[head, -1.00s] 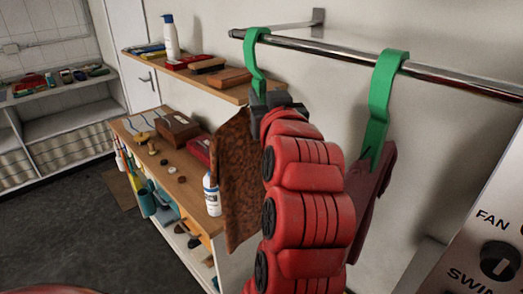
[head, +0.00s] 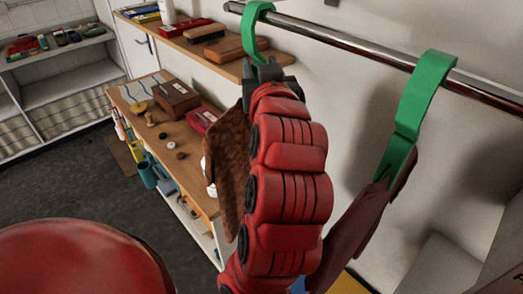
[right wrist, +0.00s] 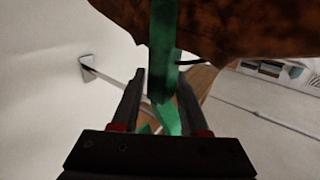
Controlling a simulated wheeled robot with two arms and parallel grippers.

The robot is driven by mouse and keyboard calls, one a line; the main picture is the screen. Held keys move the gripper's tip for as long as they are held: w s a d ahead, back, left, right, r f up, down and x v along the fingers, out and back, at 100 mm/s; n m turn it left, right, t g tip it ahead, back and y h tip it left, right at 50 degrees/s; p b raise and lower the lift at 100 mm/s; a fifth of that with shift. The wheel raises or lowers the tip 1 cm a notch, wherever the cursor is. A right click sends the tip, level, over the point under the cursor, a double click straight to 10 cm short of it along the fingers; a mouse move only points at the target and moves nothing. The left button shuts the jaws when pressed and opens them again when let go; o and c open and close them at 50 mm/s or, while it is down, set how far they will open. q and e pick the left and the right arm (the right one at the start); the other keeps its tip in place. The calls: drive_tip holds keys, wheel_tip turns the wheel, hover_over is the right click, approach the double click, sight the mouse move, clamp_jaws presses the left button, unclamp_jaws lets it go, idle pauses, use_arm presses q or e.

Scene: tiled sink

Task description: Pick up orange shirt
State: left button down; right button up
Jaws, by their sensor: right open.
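The orange shirt, a mottled brown-orange cloth (head: 230,165), hangs from the left green hanger (head: 252,32) on the metal rail. My right arm hides part of it in the head view. In the right wrist view the shirt (right wrist: 235,28) fills the top. My right gripper (head: 263,72) is at the lower part of this hanger, just above the shirt. In the right wrist view the gripper (right wrist: 160,88) is open, with the green hanger strip (right wrist: 162,50) between its fingers in the picture. I cannot tell whether they touch it. My left gripper is not in view.
A second green hanger (head: 412,115) holds a dark red garment (head: 350,220) to the right on the same rail (head: 350,48). A wall shelf (head: 190,42) and a workbench with boxes (head: 172,98) stand behind on the left. The dark floor (head: 70,180) is open at left.

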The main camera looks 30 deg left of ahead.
drive_tip(key=shift+s+d+r, duration=0.2)
drive_tip(key=shift+s+r, duration=0.05)
drive_tip(key=shift+s, duration=0.25)
drive_tip(key=shift+c, duration=0.5)
drive_tip(key=shift+s+d+r, duration=0.1)
drive_tip(key=shift+s+d, duration=0.05)
drive_tip(key=shift+s, duration=0.15)
drive_tip(key=shift+c, duration=1.2)
drive_tip(key=shift+w, duration=0.1)
drive_tip(key=shift+c, duration=1.3)
drive_tip(key=shift+w+a+f, duration=0.2)
drive_tip(key=shift+w+f, duration=0.05)
drive_tip(key=shift+w, duration=0.15)
clamp_jaws()
drive_tip(key=shift+s, duration=0.15)
